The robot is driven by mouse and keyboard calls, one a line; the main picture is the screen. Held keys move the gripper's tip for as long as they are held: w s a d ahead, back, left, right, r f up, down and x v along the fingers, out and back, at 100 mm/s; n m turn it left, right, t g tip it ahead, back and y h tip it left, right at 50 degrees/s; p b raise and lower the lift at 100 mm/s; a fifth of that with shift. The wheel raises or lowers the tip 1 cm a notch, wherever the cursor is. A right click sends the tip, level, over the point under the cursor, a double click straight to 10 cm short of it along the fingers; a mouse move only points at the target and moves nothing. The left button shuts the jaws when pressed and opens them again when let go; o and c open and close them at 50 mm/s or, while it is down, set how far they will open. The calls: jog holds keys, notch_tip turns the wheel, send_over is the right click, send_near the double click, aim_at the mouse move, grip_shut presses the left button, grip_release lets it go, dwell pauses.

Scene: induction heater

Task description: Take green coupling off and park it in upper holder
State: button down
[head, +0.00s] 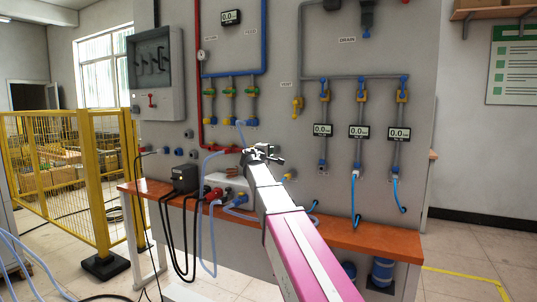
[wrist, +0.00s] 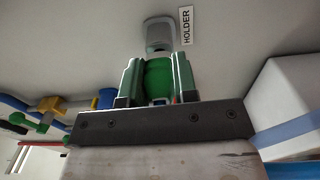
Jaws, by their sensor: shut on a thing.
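In the wrist view the green coupling (wrist: 158,82) is between the two fingers of my gripper (wrist: 157,72), which is shut on it. Its far end lines up with a grey round holder (wrist: 159,33) on the panel, next to a HOLDER label (wrist: 186,25). The coupling overlaps the holder in this view; I cannot tell whether it is seated in it or just in front. In the head view my gripper (head: 264,152) is close to the panel, above the orange bench; the coupling is too small to make out there.
In the head view a black box (head: 185,178) and red fittings (head: 213,193) are left of my gripper on the orange bench (head: 375,237). Pale blue hoses hang nearby. The wrist view shows a yellow valve (wrist: 48,104) at left and a white box (wrist: 290,100) at right.

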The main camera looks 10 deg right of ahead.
jog(key=shift+w+d, duration=0.3)
jog(key=shift+w, duration=0.15)
dwell(0.4)
jog(key=c, duration=0.8)
grip_release()
jog(key=shift+s, duration=0.1)
